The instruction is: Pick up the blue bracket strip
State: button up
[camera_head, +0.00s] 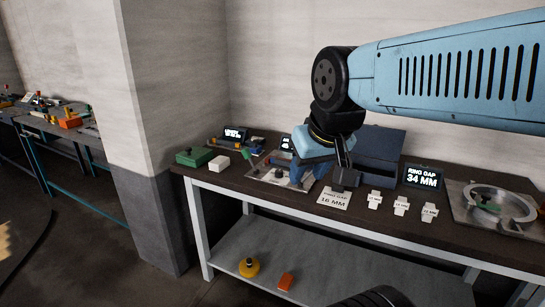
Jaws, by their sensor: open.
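My gripper (345,180) hangs from my light-blue arm over the workbench, its dark fingers pointing down just behind a white card. I see nothing held between the fingers, though they are small and dark here. A blue piece (298,170) shows on the bench to the left of the gripper, by a metal plate. It may be the blue bracket strip, but its shape is partly hidden by my wrist and I cannot tell for sure. The gripper appears apart from it.
The bench (385,222) carries a "16 MM" card (333,199), several small white tags, a "34 MM" display (422,177), a round metal fixture (500,206) and a green box (196,157). An open dark-blue case (378,145) stands behind the gripper. A concrete pillar (170,100) is left.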

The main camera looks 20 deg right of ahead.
aim_at(274, 160)
jog(key=i, duration=0.95)
jog(key=u, duration=0.05)
